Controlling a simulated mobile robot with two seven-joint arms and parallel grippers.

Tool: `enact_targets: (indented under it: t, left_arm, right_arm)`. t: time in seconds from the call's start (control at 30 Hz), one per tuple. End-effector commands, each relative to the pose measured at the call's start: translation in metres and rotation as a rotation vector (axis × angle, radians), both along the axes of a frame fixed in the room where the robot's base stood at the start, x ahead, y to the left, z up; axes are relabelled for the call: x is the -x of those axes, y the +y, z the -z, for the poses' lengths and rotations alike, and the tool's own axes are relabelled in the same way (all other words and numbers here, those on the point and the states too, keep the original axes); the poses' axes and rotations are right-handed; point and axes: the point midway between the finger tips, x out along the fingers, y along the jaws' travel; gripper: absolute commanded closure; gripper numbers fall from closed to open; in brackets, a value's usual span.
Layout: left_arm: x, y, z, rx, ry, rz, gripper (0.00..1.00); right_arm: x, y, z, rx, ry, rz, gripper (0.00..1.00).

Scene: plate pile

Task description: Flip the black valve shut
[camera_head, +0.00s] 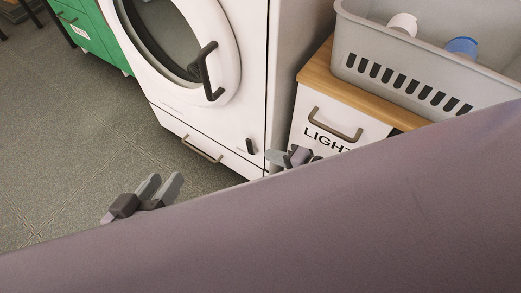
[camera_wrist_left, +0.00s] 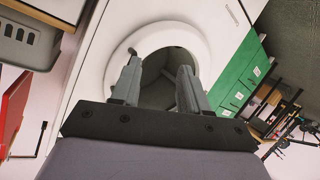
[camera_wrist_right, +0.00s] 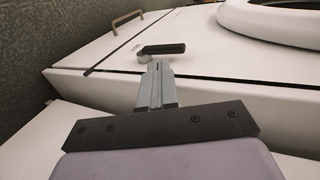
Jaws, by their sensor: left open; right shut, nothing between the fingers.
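The black valve (camera_head: 251,146) is a small lever on the lower right front of the white washing machine. In the head view it stands roughly upright. In the right wrist view the black valve (camera_wrist_right: 164,49) lies across the picture, just beyond my fingertips. My right gripper (camera_head: 269,156) is shut and empty beside it; the right wrist view shows its fingers (camera_wrist_right: 159,66) together. I cannot tell whether they touch the lever. My left gripper (camera_head: 165,183) is open and empty, low in front of the machine. Its spread fingers (camera_wrist_left: 158,65) point towards the round door opening.
The washing machine (camera_head: 180,90) has a round door with a black handle (camera_head: 208,72) and a lower drawer handle (camera_head: 202,149). A "LIGHT" cabinet (camera_head: 330,112) bears a grey basket (camera_head: 400,65) at right. A green cabinet (camera_head: 94,35) stands left. Floor (camera_head: 75,130) is clear.

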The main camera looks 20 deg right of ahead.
Motion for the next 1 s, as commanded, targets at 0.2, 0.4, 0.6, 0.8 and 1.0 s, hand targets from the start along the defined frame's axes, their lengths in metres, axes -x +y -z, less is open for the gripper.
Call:
enact_targets:
  t: [0.2,0.4,0.6,0.8,1.0]
  left_arm:
    - [-0.004,0.000,-0.008,-0.001,-0.035,-0.002,0.55]
    - [-0.004,0.001,-0.007,-0.011,-0.040,-0.003,0.55]
    - [-0.003,0.002,-0.006,-0.016,-0.037,-0.001,0.55]
    - [0.001,0.003,-0.002,-0.017,-0.026,-0.002,0.55]
    - [0.001,0.003,-0.001,-0.018,-0.026,-0.002,0.55]
  right_arm:
    - [-0.026,0.020,0.005,0.001,-0.002,-0.002,1.00]
    - [-0.035,0.028,0.007,0.001,-0.001,-0.002,1.00]
    - [-0.037,0.029,0.007,0.001,0.000,-0.001,1.00]
    - [-0.037,0.029,0.007,0.000,0.000,-0.001,1.00]
    - [-0.042,0.034,0.003,-0.002,-0.001,-0.001,1.00]
